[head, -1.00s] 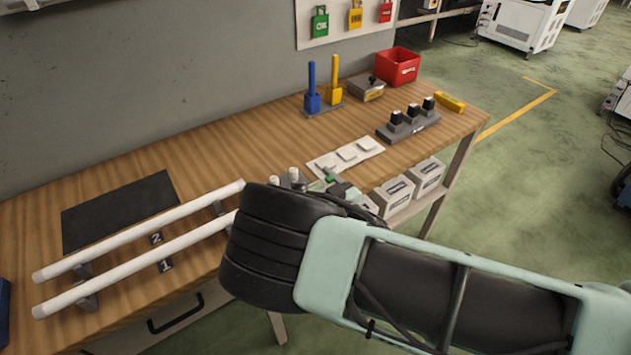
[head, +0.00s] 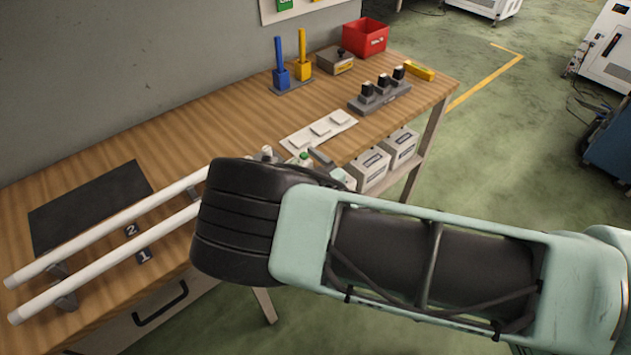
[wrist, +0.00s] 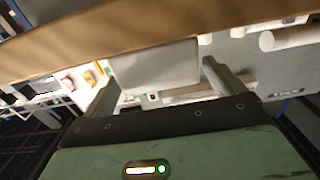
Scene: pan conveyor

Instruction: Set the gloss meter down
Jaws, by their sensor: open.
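A pale grey box-shaped thing, probably the gloss meter (wrist: 155,68), sits between the two fingers of my gripper (wrist: 160,82) in the wrist view. That view looks upside down, with the wooden table surface along its top, and the box appears to meet the wood. The fingers are open on either side of the box; I cannot tell whether either touches it. In the head view my gripper (head: 322,161) is low at the table's front edge, mostly hidden behind my forearm. The gloss meter cannot be made out there.
The wooden table (head: 215,125) holds a white panel with pale plates (head: 319,130), a dark mat (head: 90,205), two white rails (head: 110,225), a block with black knobs (head: 380,92) and a red bin (head: 365,38). Bare wood lies between mat and panel.

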